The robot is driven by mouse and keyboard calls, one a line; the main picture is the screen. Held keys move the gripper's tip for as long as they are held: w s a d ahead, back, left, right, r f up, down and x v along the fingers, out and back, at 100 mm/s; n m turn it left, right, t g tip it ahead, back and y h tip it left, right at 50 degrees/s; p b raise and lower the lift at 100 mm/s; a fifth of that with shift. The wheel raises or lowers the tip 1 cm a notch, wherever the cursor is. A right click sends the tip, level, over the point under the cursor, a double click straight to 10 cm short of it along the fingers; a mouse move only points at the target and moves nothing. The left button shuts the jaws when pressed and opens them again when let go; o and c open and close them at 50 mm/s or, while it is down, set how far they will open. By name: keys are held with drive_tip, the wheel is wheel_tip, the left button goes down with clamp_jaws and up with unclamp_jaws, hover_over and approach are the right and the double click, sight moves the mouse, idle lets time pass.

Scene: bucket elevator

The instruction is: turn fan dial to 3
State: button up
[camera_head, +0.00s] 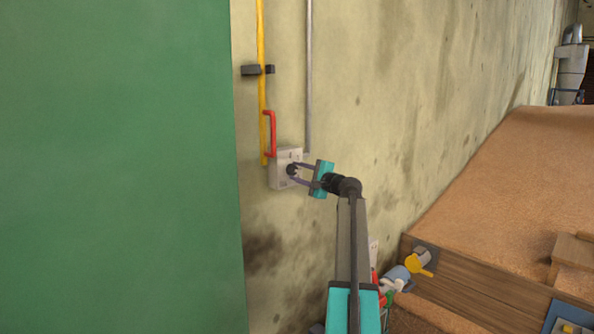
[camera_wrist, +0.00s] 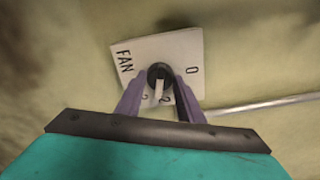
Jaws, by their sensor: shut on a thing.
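The fan dial (camera_head: 291,170) is a dark round knob on a pale wall box (camera_head: 279,179). In the wrist view the dial (camera_wrist: 157,70) has a white pointer aimed towards the bottom of the picture. Its plate (camera_wrist: 178,46) reads FAN at left and 0 at right. Small digits by the pointer are partly hidden, and I cannot tell which one it marks. My gripper (camera_head: 296,173) reaches the box from the right. In the wrist view my gripper (camera_wrist: 161,80) has its purple fingers shut on the dial, one on each side.
A red handle (camera_head: 270,133) and a yellow pipe (camera_head: 261,88) are just above the box. A grey conduit (camera_head: 308,75) runs up the wall. A large green panel (camera_head: 120,165) fills the left. A wooden bin (camera_head: 470,288) of brown grain stands at right.

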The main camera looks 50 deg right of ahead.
drive_tip(key=m+p, duration=0.2)
drive_tip(key=m, duration=0.1)
drive_tip(key=m+p, duration=0.1)
drive_tip(key=m, duration=0.1)
drive_tip(key=shift+w+r, duration=0.15)
drive_tip(key=shift+r, duration=0.2)
drive_tip(key=shift+m, duration=0.3)
drive_tip(key=o, duration=1.1)
drive_tip(key=shift+w+f, duration=0.1)
drive_tip(key=shift+f, duration=0.1)
drive_tip(key=shift+c, duration=0.2)
drive_tip(key=shift+s+f, duration=0.15)
drive_tip(key=shift+s, duration=0.05)
drive_tip(key=shift+s+a, duration=0.1)
drive_tip(key=shift+s, duration=0.4)
drive_tip(key=s+b, duration=0.4)
drive_tip(key=s, duration=0.8)
drive_tip(key=shift+s+a, duration=0.3)
drive_tip(key=shift+a, duration=0.1)
